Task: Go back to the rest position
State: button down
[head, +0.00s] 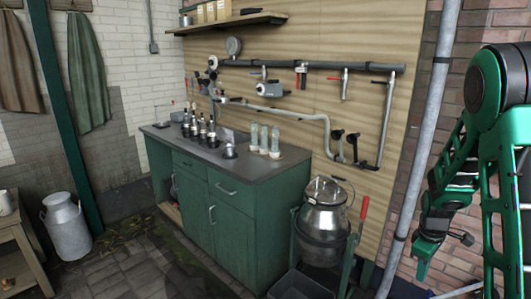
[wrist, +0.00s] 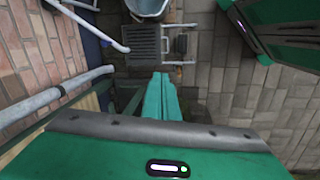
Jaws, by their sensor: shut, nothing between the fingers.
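My gripper (wrist: 161,82) shows in the wrist view as two green fingers pressed together, with nothing between them. It points down over the paved floor. In the head view my green and black arm is folded at the right edge, and the gripper (head: 421,270) hangs low beside the brick wall and the grey pipe. It is apart from the counter and from the metal churn.
A green cabinet (head: 225,215) bears bottles and jars. A metal churn (head: 325,215) stands in a frame right of it. A grey pipe (head: 421,130) runs up the wall near my arm. The wrist view shows a bucket (wrist: 147,7) and a floor grate (wrist: 143,46).

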jog(key=s+a+r+m, duration=0.2)
jog(key=s+r+m, duration=0.2)
jog(key=s, duration=0.5)
jog(key=s+a+r+m+y, duration=0.1)
jog(key=s+r+m, duration=0.4)
jog(key=s, duration=0.5)
jog(key=s+a+r+m, duration=0.3)
jog(key=s+r+m, duration=0.1)
jog(key=s+r, duration=0.4)
jog(key=shift+s+a+r+m+y, duration=0.15)
jog(key=shift+s+a+m+y, duration=0.2)
jog(key=shift+s, duration=0.8)
jog(key=shift+g, duration=0.3)
